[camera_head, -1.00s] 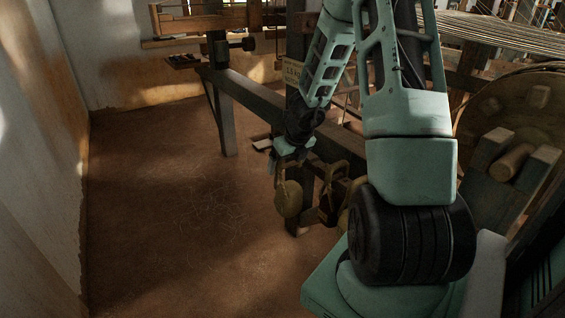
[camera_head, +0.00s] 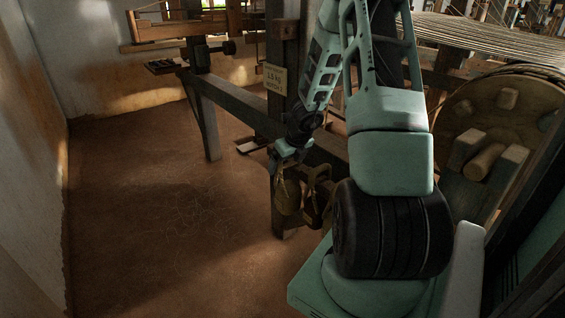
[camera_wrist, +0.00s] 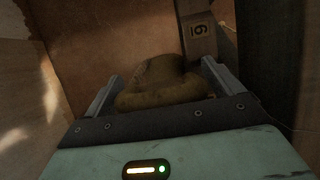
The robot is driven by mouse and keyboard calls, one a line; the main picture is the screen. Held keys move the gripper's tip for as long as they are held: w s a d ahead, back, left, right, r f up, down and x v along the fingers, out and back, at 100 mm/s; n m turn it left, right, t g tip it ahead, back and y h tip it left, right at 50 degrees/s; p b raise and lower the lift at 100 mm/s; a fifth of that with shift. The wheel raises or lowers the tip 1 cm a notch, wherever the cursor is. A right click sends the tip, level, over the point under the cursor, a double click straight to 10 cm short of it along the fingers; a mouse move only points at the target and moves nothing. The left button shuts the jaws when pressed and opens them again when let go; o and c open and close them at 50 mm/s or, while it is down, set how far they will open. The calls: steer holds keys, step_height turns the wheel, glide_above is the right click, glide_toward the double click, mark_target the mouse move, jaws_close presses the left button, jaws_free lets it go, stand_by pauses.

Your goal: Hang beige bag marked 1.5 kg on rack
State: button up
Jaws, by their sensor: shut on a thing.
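My gripper (camera_head: 292,158) points down beside the dark wooden post, at the end of my arm. It is shut on a beige-brown bag (camera_head: 288,197), which hangs under it clear of the floor. In the wrist view the bag (camera_wrist: 165,82) sits between the two fingers; no weight mark is readable on it. Another brown, strap-like thing (camera_head: 318,192) is close to the bag's right; I cannot tell whether they touch. A sign (camera_head: 274,79) reading 1.5 kg and apparently notch 1 is on the post above. I cannot make out the rack's notches.
The wooden post (camera_head: 282,222) and a long low beam (camera_head: 240,104) stand close by my gripper. A large wooden wheel (camera_head: 500,120) is at the right. Open floor (camera_head: 160,220) lies at the left. A numbered plate (camera_wrist: 199,29) shows in the wrist view.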

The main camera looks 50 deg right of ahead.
mark_target(300, 167)
steer(key=shift+s+d+r+p, duration=0.1)
steer(key=shift+s+d+p, duration=0.25)
steer(key=shift+d, duration=0.5)
steer(key=shift+s+d+r+p, duration=0.1)
steer(key=shift+d+p, duration=0.5)
steer(key=shift+d, duration=0.2)
steer(key=shift+s+d+p, duration=0.25)
steer(key=shift+d+p, duration=0.2)
steer(key=shift+d, duration=0.4)
steer(key=shift+f+b, duration=1.3)
steer(key=shift+f+b, duration=0.25)
steer(key=shift+b, duration=0.05)
steer(key=o, duration=1.7)
steer(key=shift+o, duration=0.2)
steer(key=shift+s+f, duration=0.15)
steer(key=p+v, duration=0.8)
steer(key=v, duration=0.9)
steer(key=shift+r, duration=0.3)
